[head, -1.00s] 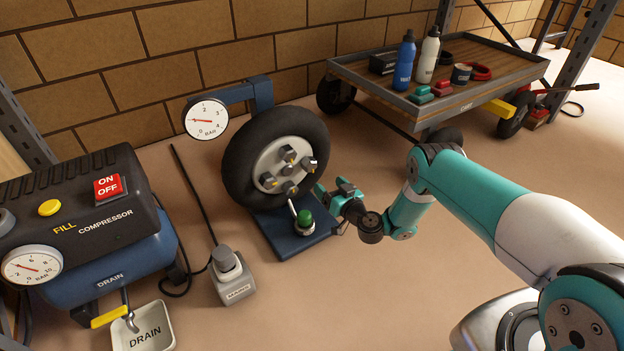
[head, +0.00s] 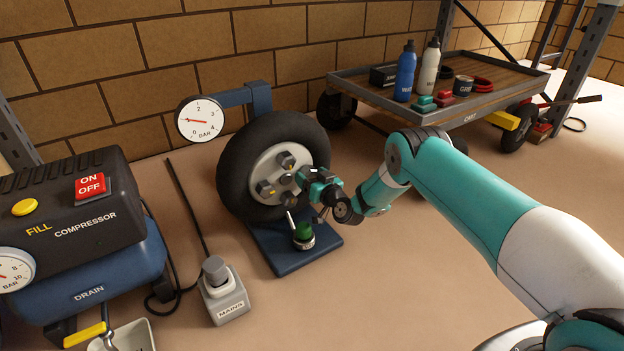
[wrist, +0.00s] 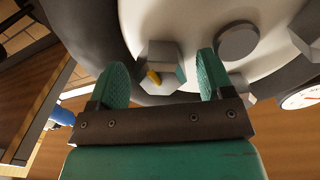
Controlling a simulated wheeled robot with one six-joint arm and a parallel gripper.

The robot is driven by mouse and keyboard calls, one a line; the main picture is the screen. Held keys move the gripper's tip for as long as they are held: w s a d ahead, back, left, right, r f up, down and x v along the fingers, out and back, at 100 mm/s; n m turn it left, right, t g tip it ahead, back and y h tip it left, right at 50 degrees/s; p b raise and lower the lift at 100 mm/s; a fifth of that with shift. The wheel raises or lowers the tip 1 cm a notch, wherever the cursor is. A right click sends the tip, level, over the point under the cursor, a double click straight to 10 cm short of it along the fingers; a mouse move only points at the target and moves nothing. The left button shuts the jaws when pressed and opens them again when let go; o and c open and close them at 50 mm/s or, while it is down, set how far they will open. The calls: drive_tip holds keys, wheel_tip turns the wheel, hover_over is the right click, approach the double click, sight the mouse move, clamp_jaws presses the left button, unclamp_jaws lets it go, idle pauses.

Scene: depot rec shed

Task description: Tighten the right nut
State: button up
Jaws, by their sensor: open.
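The wheel (head: 233,165) stands upright on a blue stand, with grey hex nuts around its pale hub. The right nut (wrist: 160,55), grey with a yellow mark, shows in the wrist view. It appears between the two teal fingers of my gripper (wrist: 161,68), with gaps on both sides. My gripper (head: 312,180) is open at the right side of the hub in the head view and hides the right nut there. The top nut (head: 286,160), left nut (head: 265,188) and bottom nut (head: 288,198) are visible. Whether the fingers reach around the nut's full depth is unclear.
A green-topped valve or lever (head: 303,232) sits on the stand's base (head: 290,257) below my gripper. A gauge (head: 200,120) is at the upper left. The compressor (head: 95,225) and mains box (head: 223,300) are left. A loaded cart (head: 470,115) stands behind right.

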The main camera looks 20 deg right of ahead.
drive_tip(key=c, duration=0.9)
drive_tip(key=shift+m, duration=0.3)
drive_tip(key=m, duration=0.4)
drive_tip(key=shift+p, duration=0.4)
drive_tip(key=m, duration=0.4)
drive_tip(key=shift+a+m, duration=0.1)
drive_tip(key=shift+m, duration=0.3)
drive_tip(key=m, duration=0.5)
drive_tip(key=shift+r, duration=0.1)
drive_tip(key=m, duration=0.4)
drive_tip(key=shift+m, duration=0.5)
